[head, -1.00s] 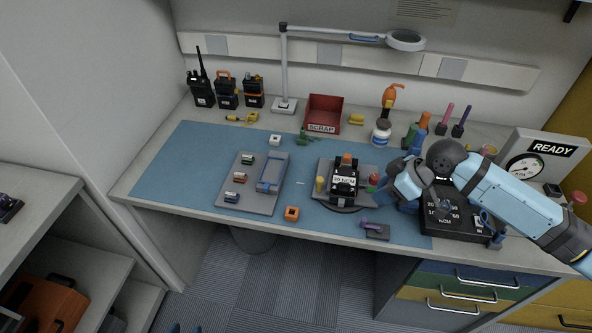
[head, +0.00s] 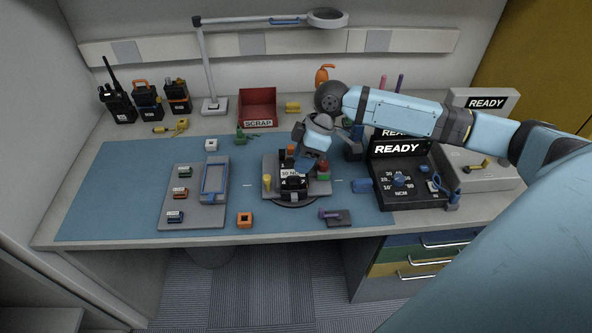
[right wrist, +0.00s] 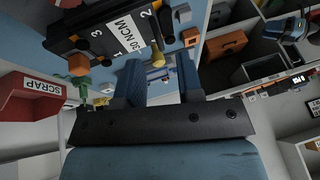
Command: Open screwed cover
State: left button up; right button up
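A black radio (head: 292,187) with a "30 NCM" label sits in a grey fixture (head: 323,188) on the blue mat. In the right wrist view its black cover (right wrist: 112,38) shows close up, tilted in the picture, with marks 1, 2 and 3. My right gripper (head: 305,163) is just above and behind the radio, hiding part of its top. In the wrist view its two blue fingers (right wrist: 159,85) stand apart with no object visible between them; contact with the radio cannot be told. My left gripper is out of view.
The torque box (head: 405,195), with dial and "READY" display, stands to the right. A red scrap bin (head: 257,107) and magnifier lamp (head: 213,65) stand behind. A purple tool (head: 329,213) lies on a pad in front.

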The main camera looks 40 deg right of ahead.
jog(key=shift+x, duration=1.85)
grip_shut()
